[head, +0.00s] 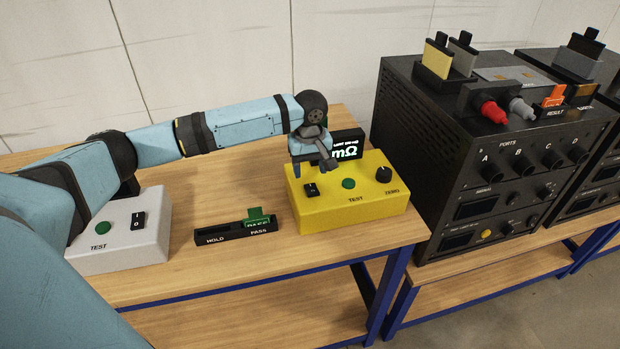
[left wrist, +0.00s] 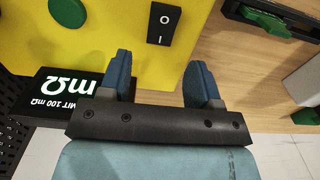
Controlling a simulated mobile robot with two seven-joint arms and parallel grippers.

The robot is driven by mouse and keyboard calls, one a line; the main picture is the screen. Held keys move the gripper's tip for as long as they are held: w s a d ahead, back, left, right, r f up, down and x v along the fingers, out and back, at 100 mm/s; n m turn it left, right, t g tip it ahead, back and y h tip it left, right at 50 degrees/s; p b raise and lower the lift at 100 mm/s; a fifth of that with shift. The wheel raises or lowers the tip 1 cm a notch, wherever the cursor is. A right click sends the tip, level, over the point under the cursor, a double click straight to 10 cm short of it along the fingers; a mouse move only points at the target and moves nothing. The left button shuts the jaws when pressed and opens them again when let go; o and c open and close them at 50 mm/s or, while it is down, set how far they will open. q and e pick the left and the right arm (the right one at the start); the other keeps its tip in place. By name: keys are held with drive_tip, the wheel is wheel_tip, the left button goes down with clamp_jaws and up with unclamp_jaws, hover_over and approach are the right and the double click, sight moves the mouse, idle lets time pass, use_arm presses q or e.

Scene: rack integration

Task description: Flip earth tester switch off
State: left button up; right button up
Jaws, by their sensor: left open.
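The yellow earth tester (head: 345,207) stands on the wooden table, with a lit mΩ display behind it, a green TEST button (head: 348,183) and a black ZERO knob (head: 384,174). Its black rocker switch (head: 311,189) is at the left of its top face and also shows in the left wrist view (left wrist: 163,24), marked O and I. My left gripper (head: 313,171) is open and empty above the tester, close to the switch. In the left wrist view its blue fingertips (left wrist: 158,70) are spread, with the switch beyond the gap between them. My right gripper is not in view.
A white box (head: 125,232) with a green button and a rocker switch stands at left. A black HOLD/PASS holder (head: 235,232) with a green tag lies between the boxes. Black instrument racks (head: 440,130) stand close on the right.

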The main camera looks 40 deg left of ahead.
sight(310, 185)
use_arm(q)
drive_tip(key=shift+f, duration=2.15)
drive_tip(key=shift+c, duration=0.4)
